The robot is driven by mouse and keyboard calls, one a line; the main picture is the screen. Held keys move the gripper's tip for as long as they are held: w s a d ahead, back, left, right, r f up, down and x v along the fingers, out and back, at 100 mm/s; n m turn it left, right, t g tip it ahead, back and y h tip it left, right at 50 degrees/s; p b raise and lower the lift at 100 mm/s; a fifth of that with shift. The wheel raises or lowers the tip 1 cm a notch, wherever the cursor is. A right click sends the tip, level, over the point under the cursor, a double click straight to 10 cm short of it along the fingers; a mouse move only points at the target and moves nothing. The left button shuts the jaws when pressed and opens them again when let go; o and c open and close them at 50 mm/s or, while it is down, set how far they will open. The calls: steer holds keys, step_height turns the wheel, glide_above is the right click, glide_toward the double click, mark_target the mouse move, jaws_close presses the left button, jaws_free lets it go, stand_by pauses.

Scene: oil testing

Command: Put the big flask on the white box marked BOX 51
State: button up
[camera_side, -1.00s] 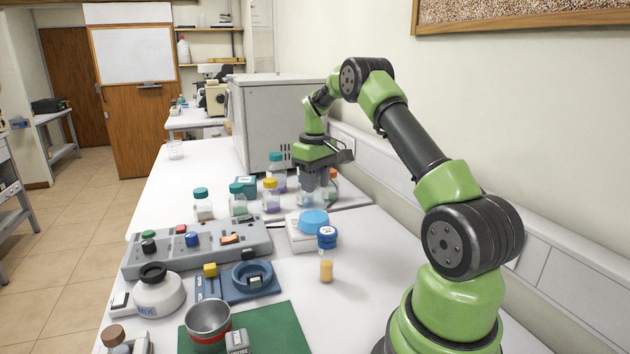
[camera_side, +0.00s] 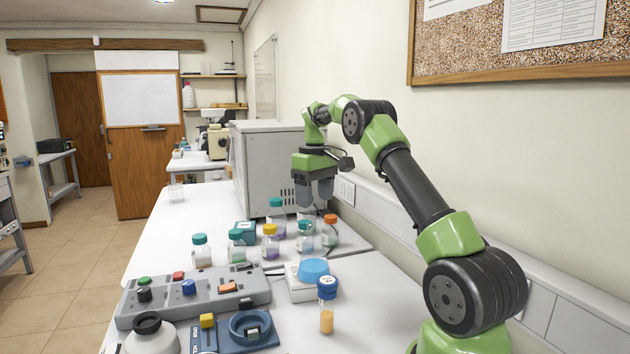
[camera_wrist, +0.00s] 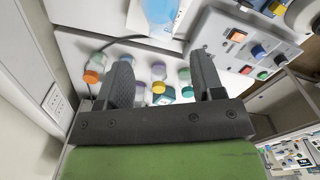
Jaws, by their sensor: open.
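My gripper (camera_side: 318,196) is open and empty, pointing down above a group of capped bottles near the grey cabinet. In the wrist view its two fingers (camera_wrist: 162,57) stand wide apart, with bottles below and between them. A wide white flask (camera_side: 150,340) with a black lid stands at the front left, cut by the lower picture edge. I cannot tell surely which vessel is the big flask.
Bottles with teal (camera_side: 305,237), yellow (camera_side: 270,245) and orange (camera_side: 330,232) caps stand close together below my gripper. A grey button panel (camera_side: 200,295) lies in front left. A blue-capped vial (camera_side: 327,304) stands beside the white box. The wall runs along the right.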

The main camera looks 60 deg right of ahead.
steer(key=s+a+r+t, duration=0.2)
steer(key=a+r, duration=0.5)
steer(key=a, duration=0.2)
steer(key=s+a+r+t, duration=0.1)
steer(key=a+r, duration=0.5)
steer(key=a, duration=0.4)
steer(key=s+a+f+t+y, duration=0.2)
steer(key=s+a+f+t, duration=0.2)
steer(key=s+a, duration=0.7)
steer(key=shift+s+a+f, duration=0.35)
steer(key=shift+s+f, duration=0.35)
steer(key=shift+s, duration=0.4)
